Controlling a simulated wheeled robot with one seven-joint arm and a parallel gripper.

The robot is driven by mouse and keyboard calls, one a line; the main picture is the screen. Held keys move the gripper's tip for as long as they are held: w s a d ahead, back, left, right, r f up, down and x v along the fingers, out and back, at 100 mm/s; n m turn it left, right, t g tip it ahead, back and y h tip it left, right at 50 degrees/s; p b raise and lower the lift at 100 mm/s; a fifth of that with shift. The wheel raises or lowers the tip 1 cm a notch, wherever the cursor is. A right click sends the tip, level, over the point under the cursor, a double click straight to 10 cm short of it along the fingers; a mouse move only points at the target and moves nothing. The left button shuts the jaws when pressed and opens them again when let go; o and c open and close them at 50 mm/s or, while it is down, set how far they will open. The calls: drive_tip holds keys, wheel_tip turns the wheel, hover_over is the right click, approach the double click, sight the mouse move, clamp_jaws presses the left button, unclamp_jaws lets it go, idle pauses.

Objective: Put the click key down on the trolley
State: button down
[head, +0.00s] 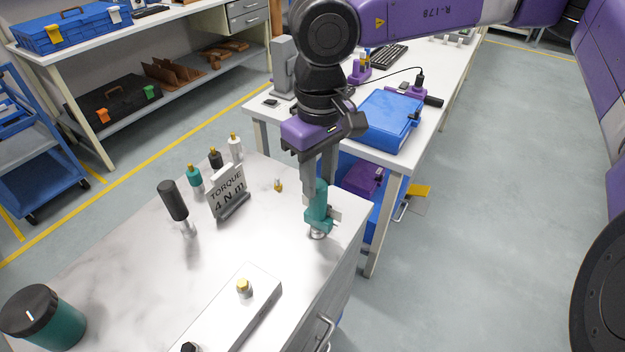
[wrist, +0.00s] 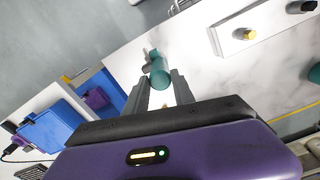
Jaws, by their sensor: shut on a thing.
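My gripper (head: 318,180) is shut on the click key (head: 317,214), a teal tool with a metal lower end and a side piece. The key is upright in the head view, by the right corner of the pale marble-look trolley top (head: 110,235). I cannot tell whether its lower end touches the top or hangs just above it. In the wrist view the teal key (wrist: 160,72) shows between the fingers of my gripper (wrist: 160,88); the fingers cover part of it.
A torque sign (head: 227,192), a black-handled driver (head: 173,201), several small bottles, a brass-topped block (head: 225,315) and a teal jar (head: 45,320) stand on the top. A white bench (head: 345,150) with a blue case (head: 388,122) is behind. The top's middle is clear.

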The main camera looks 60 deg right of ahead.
drive_tip(key=shift+f, duration=0.15)
drive_tip(key=c, duration=1.1)
unclamp_jaws()
drive_tip(key=shift+o, duration=0.2)
wheel_tip(320, 180, up, 12)
drive_tip(key=shift+r, duration=0.2)
